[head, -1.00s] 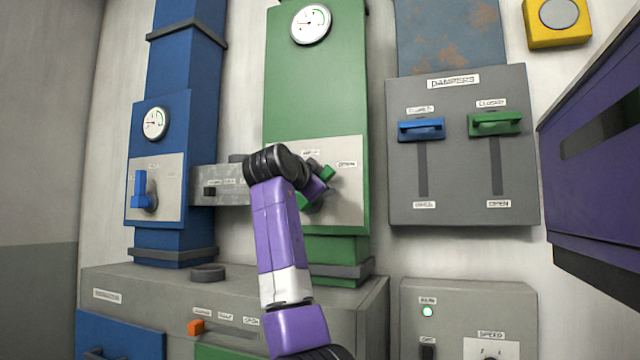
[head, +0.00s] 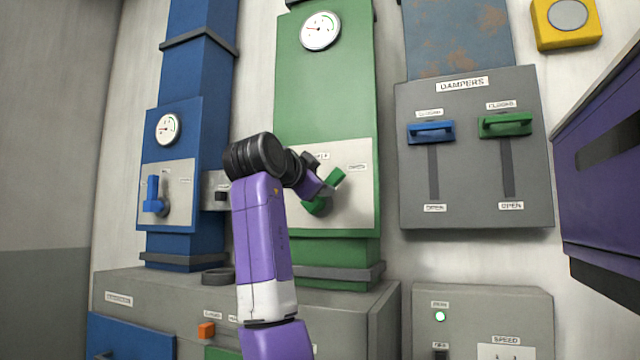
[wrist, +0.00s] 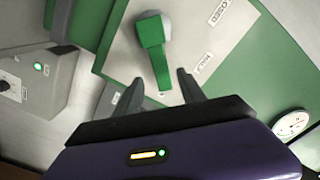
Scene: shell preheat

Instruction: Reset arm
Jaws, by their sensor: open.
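My gripper (wrist: 160,78) is open in the wrist view, its two fingers apart. The green lever (wrist: 152,45) on the pale plate is in front of it, its free end near the gap between the fingertips; I cannot tell whether they touch. In the head view my purple arm rises in front of the green duct (head: 325,90), and my gripper is partly hidden behind its wrist. The green lever (head: 337,179) shows beside it, tilted up to the right and partly covered.
A blue duct (head: 198,75) with a blue lever (head: 153,196) stands left. The dampers panel (head: 470,180) has blue (head: 431,131) and green (head: 505,125) handles up by the CLOSED labels. A purple box (head: 610,180) juts in at right. A grey cabinet (head: 340,310) lies below.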

